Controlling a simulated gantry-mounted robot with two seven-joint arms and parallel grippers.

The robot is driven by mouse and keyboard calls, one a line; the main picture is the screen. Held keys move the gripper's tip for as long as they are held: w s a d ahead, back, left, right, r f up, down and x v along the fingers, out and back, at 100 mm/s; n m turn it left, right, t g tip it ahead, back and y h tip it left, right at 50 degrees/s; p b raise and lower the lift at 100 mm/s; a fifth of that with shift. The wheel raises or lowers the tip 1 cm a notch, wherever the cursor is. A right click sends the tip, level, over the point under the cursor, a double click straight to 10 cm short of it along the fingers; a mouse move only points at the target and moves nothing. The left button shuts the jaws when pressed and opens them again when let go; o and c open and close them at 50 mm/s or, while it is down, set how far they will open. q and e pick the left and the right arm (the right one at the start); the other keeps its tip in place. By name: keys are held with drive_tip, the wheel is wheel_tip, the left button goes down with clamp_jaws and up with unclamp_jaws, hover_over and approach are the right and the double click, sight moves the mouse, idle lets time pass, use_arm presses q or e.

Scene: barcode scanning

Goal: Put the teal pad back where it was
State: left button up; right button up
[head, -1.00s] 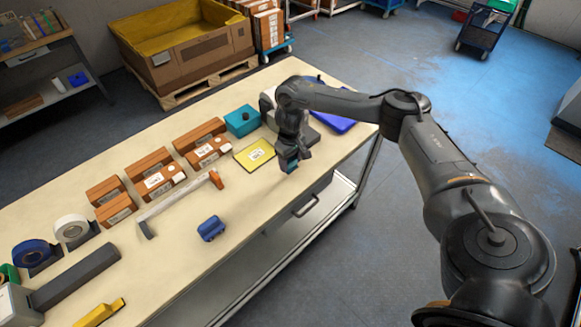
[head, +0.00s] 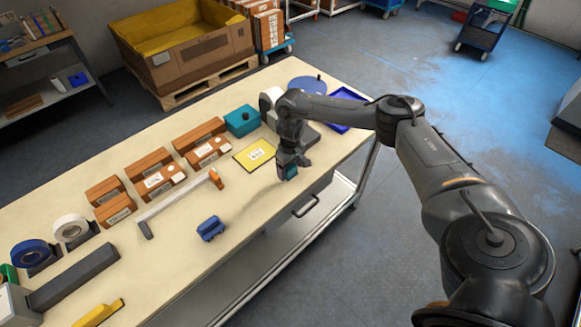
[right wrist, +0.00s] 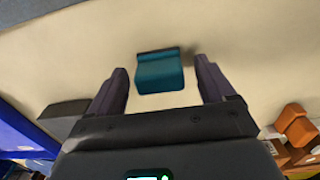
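The small teal pad (head: 289,172) is near the table's front edge, just below my right gripper (head: 293,160) in the head view. The gripper covers part of it. In the right wrist view the teal pad (right wrist: 160,72) shows between the two fingers of the right gripper (right wrist: 161,72), with a dark strip along its far edge. The fingers are spread, with a gap on each side of the pad. My left gripper is not in view.
A yellow pad (head: 255,154) lies left of the gripper, with a teal box (head: 242,121) behind it. A blue tray (head: 349,117) is behind my arm.

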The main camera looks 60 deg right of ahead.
sight(291, 167)
wheel_tip(291, 167, up, 7)
drive_tip(key=shift+f+p, duration=0.15)
drive_tip(key=shift+p, duration=0.25)
drive_tip(key=shift+r+p, duration=1.8)
drive_tip(key=shift+r, duration=1)
